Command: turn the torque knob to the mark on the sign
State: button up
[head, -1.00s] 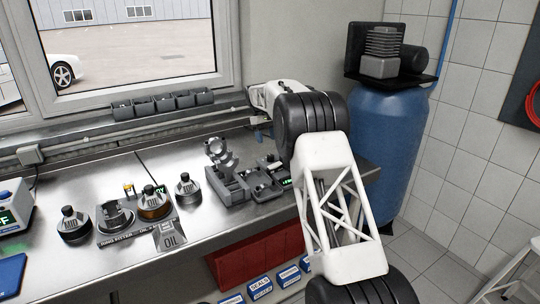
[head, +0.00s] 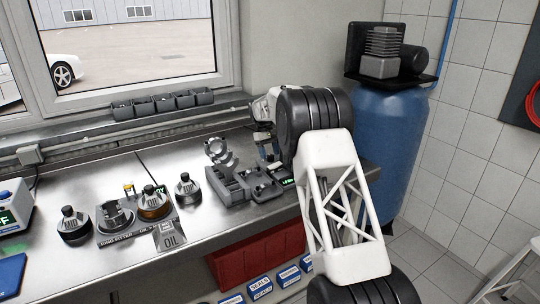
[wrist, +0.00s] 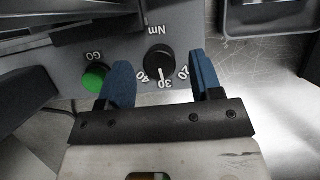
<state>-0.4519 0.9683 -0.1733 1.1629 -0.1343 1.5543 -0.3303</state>
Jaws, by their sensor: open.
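The torque knob (wrist: 159,62) is black and round, with a white pointer line toward the 30 on its printed scale. The scale shows 20, 30 and 40, with "Nm" above the knob. My gripper (wrist: 160,75) is open, with one blue finger on each side of the knob. A gap shows between the knob and each finger. In the head view my gripper (head: 268,150) is partly hidden by my arm, over the right end of the grey fixture (head: 228,188). I cannot make out the sign with the mark in either view.
A green GO button (wrist: 95,78) sits left of the knob, close to the left finger. A small lit display (head: 287,181) is by the fixture. Bottles with dark caps (head: 187,188) stand to its left on the steel bench. A blue tank (head: 388,140) stands at right.

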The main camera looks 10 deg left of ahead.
jog(key=shift+s+d+f, duration=0.15)
jog(key=shift+f, duration=0.3)
jog(key=shift+c, duration=0.3)
jog(key=c, duration=0.8)
jog(key=shift+m+g, duration=0.3)
jog(key=shift+m, duration=0.3)
jog(key=shift+c, duration=0.2)
jog(key=o, duration=0.9)
jog(key=shift+r, duration=0.1)
